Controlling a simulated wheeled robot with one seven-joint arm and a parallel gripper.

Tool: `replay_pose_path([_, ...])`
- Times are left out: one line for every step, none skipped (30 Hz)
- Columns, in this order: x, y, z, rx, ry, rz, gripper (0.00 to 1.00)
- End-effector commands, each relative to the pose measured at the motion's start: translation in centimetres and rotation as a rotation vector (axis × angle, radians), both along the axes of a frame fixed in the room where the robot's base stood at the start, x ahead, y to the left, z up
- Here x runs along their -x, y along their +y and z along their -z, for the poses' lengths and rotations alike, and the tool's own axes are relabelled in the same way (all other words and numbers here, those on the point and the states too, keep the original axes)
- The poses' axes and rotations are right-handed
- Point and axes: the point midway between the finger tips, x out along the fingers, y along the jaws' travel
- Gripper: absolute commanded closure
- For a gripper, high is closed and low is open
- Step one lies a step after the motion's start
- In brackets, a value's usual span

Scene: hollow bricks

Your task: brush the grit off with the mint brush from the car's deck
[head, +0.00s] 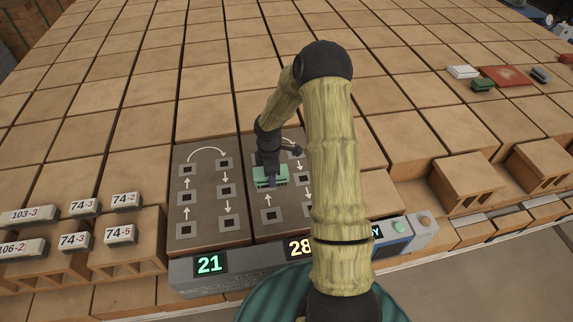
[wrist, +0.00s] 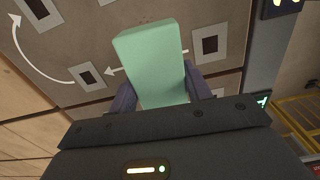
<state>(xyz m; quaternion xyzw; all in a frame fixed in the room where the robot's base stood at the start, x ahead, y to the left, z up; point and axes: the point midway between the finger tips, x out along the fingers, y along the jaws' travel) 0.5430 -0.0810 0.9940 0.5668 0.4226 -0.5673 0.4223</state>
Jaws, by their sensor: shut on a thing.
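My gripper (head: 268,183) is shut on the mint brush (head: 280,174), held over the dark panel (head: 262,228) with printed arrows and small framed dark squares, above display 28. In the wrist view the brush (wrist: 152,60) is a pale green block between my two dark fingers, over the same kind of squares and arrows. Whether it touches the panel, I cannot tell. I make out no grit; my arm covers the right part of this panel. A similar panel (head: 206,211) lies to its left, above display 21.
A grey console (head: 215,282) runs along the panels' front edge. White labelled blocks (head: 119,235) sit on hollow bricks at the left. A red slab (head: 508,75) with small white, green and dark blocks around it lies at the back right. Hollow bricks (head: 473,186) stand at the right.

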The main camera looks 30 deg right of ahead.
Motion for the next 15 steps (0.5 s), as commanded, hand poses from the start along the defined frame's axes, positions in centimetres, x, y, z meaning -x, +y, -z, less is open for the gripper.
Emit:
replay_pose_path([0.0,-0.6,-0.2,0.000,0.000,-0.067,0.77])
replay_pose_path([0.0,-0.9,-0.3,0.000,0.000,-0.115,0.77])
replay_pose_path([0.0,-1.3,-0.4,0.000,0.000,-0.177,0.77])
replay_pose_path([0.0,-1.6,-0.5,0.000,0.000,-0.224,0.77])
replay_pose_path([0.0,-1.9,-0.6,0.000,0.000,-0.271,0.77])
replay_pose_path([0.0,-2.3,-0.7,0.000,-0.001,-0.334,0.77])
replay_pose_path([0.1,-2.6,-0.7,0.000,-0.001,-0.381,0.77])
replay_pose_path([0.1,-2.9,-0.8,0.000,-0.001,-0.428,0.77])
replay_pose_path([0.1,-3.3,-0.9,0.000,-0.001,-0.490,0.77])
replay_pose_path([0.1,-3.6,-1.0,0.000,-0.001,-0.537,0.77])
replay_pose_path([0.1,-3.9,-1.1,0.000,-0.001,-0.581,0.77])
replay_pose_path([0.2,-4.3,-1.1,0.000,-0.001,-0.636,0.77])
replay_pose_path([0.2,-4.5,-1.2,0.000,-0.001,-0.675,0.77])
replay_pose_path([0.2,-4.7,-1.2,-0.001,0.000,-0.708,0.77])
replay_pose_path([0.2,-4.9,-1.3,-0.001,0.000,-0.749,0.77])
